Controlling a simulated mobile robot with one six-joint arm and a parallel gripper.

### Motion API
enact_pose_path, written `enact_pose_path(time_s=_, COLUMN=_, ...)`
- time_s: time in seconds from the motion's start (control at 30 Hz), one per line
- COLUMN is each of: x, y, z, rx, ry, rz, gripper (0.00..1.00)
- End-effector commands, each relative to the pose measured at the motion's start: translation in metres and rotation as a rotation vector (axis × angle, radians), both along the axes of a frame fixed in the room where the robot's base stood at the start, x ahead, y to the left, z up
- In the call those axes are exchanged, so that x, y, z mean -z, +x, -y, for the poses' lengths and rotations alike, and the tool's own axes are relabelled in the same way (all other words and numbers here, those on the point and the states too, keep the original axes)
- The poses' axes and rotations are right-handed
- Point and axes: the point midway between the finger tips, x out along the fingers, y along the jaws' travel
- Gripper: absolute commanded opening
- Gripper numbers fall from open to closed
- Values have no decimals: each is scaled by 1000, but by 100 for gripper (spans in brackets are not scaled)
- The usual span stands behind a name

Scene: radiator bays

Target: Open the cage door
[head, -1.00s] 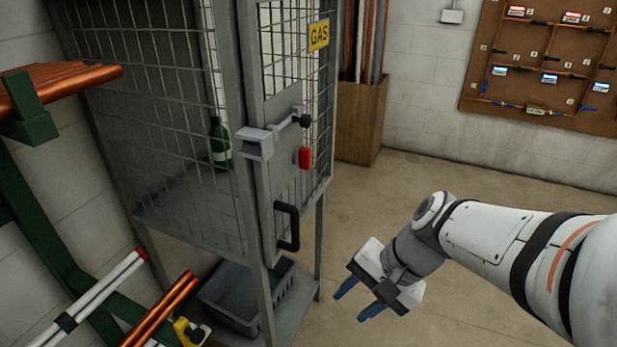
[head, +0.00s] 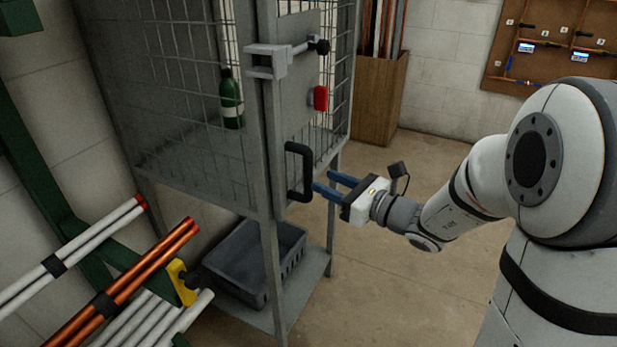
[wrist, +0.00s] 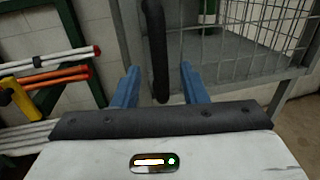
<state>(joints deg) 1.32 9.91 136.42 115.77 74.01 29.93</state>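The cage door (head: 296,85) is a grey mesh panel and looks shut against its frame. Its black vertical handle (head: 300,172) is on the lower part of the door; it also shows in the wrist view (wrist: 156,45). Above it are a grey bolt latch (head: 268,60) with a black knob (head: 322,47) and a red piece (head: 320,98) on the door. My gripper (head: 326,181) is open and just right of the handle, fingers pointing at it. In the wrist view the handle lies in line with the gap between the blue fingers. I cannot tell whether they touch it.
A green bottle (head: 231,100) stands inside the cage. A grey crate (head: 255,262) sits on the shelf below. Copper and white pipes (head: 125,285) on a green rack are at the left. A wooden box (head: 378,105) stands behind. The floor right of the cage is clear.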

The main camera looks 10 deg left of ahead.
Motion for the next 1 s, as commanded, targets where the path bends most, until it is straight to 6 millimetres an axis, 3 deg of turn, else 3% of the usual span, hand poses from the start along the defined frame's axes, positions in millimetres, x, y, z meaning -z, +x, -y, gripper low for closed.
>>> enact_pose_path(time_s=0.3, x=1, y=25, z=-43, rx=-4, ry=-2, rz=0, gripper=39)
enact_pose_path(time_s=0.73, x=0, y=31, z=-53, rx=-1, ry=-4, rz=0, gripper=39)
enact_pose_path(time_s=1.0, x=0, y=31, z=-53, rx=-2, ry=-3, rz=1, gripper=17)
